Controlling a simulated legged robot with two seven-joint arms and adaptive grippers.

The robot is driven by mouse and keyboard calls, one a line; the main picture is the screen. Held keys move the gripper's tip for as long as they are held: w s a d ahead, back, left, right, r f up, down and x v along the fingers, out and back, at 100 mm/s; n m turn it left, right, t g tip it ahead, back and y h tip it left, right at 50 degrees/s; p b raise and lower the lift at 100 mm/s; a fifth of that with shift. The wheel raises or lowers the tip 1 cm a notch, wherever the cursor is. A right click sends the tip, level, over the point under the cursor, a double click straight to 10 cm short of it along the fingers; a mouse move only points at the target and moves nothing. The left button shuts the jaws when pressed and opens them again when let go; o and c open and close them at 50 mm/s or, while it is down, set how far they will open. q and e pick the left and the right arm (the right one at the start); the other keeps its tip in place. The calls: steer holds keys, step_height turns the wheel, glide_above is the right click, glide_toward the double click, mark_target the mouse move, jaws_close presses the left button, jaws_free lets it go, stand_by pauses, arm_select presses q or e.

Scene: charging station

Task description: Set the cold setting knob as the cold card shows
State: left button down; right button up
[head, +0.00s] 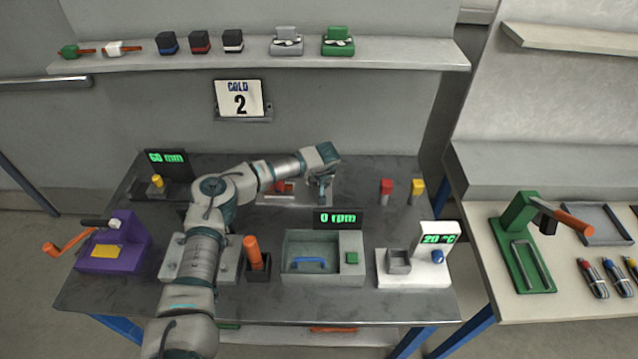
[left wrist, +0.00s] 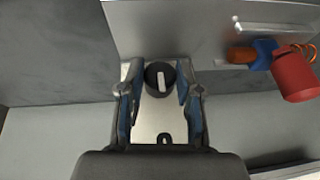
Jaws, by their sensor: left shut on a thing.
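The cold card (head: 240,99) on the back wall reads COLD 2. My left gripper (head: 323,193) reaches down at the back middle of the table. In the left wrist view, its two fingers (left wrist: 160,95) are shut on a round dark knob (left wrist: 151,84) with a white pointer bar. The bar stands nearly upright in that picture. The knob sits on a pale plate (left wrist: 150,125) with a small dark mark near its lower end. In the head view my gripper hides the knob. My right gripper is in neither view.
In front are a 0 rpm display (head: 338,218), a grey basin (head: 299,279) and a white 20 °C unit (head: 432,272). A purple device (head: 125,245) stands at left.

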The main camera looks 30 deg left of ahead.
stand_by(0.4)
arm_select(q)
steer(key=shift+t, duration=0.3)
stand_by(1.1)
steer(key=c, duration=0.8)
jaws_free()
steer(key=shift+o, duration=0.2)
steer(key=v, duration=1.1)
steer(key=shift+a+r+h, duration=0.2)
steer(key=shift+r+h, duration=0.1)
steer(key=shift+r, duration=0.15)
